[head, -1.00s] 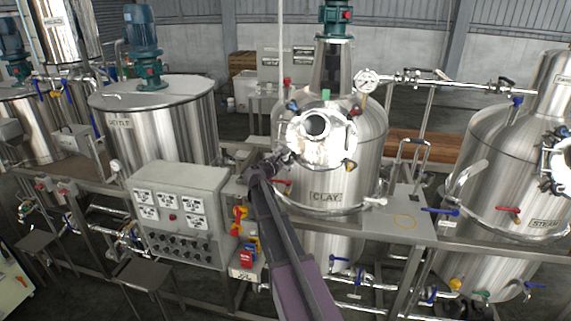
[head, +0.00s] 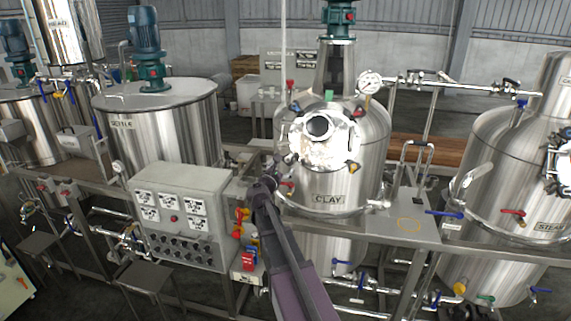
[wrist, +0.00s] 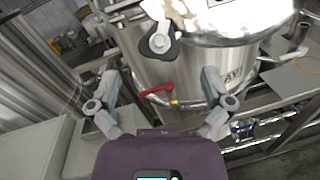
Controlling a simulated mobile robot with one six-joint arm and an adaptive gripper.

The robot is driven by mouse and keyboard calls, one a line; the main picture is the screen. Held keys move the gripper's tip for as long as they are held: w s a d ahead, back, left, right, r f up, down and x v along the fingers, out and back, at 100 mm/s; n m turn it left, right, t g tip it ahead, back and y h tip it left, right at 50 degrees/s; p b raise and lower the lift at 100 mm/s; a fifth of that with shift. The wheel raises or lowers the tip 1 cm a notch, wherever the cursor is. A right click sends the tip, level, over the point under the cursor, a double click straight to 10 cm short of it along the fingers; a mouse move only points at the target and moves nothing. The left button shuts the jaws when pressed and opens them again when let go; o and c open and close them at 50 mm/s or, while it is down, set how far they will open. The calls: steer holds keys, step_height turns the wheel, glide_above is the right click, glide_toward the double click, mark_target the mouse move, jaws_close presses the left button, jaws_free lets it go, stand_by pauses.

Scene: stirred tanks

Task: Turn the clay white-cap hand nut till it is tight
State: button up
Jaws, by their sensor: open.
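The clay tank (head: 345,185), a shiny steel vessel labelled CLAY, stands right of centre in the head view. Its round, patchy white-and-steel lid (head: 340,148) has several hand nuts around the rim. A hand nut with a pale cap and black wings (wrist: 160,42) hangs at the lid's lower edge in the wrist view; it looks like the white-cap one. In the head view a dark nut (head: 291,158) shows at the lid's lower left. My gripper (wrist: 159,76) is open and empty, below and apart from this nut. In the head view my gripper (head: 268,172) is left of the lid.
A red-handled valve (wrist: 157,90) lies between my fingers' directions, by the tank wall. A grey control box (head: 180,215) stands left of my arm. The settle tank (head: 165,130) is behind it.

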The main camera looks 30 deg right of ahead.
steer(key=v, duration=0.8)
steer(key=s+a+f+m+g+y+b, duration=0.1)
steer(key=s+f+m+g+y+b, duration=0.1)
steer(key=s+f+m, duration=0.2)
steer(key=s+a+f+m+g+y+b, duration=0.1)
steer(key=s+a+f+m+g+b, duration=0.1)
steer(key=f+m, duration=0.4)
steer(key=s+a+f+m+g+y+b, duration=0.2)
steer(key=s+f+m+g+b, duration=0.1)
steer(key=f, duration=0.8)
steer(key=shift+s+m+g+y+b, duration=0.3)
steer(key=shift+s+m+b, duration=0.2)
steer(key=shift+s+m, duration=0.8)
steer(key=shift+s, duration=0.1)
steer(key=w+d+r+n+t+h+p, duration=0.1)
steer(key=w+r+n+h+p, duration=0.2)
steer(key=w+r, duration=0.5)
steer(key=w+d+r+n+t+h+p, duration=0.1)
steer(key=w+d+r+n+h+p, duration=0.1)
steer(key=w+r, duration=0.6)
step_height(320, 180, up, 5)
steer(key=n+h+p, duration=0.1)
steer(key=h+p, duration=0.1)
steer(key=h, duration=0.1)
steer(key=shift+n+h+p, duration=0.4)
steer(key=shift+w+f, duration=0.1)
steer(key=shift+w, duration=0.05)
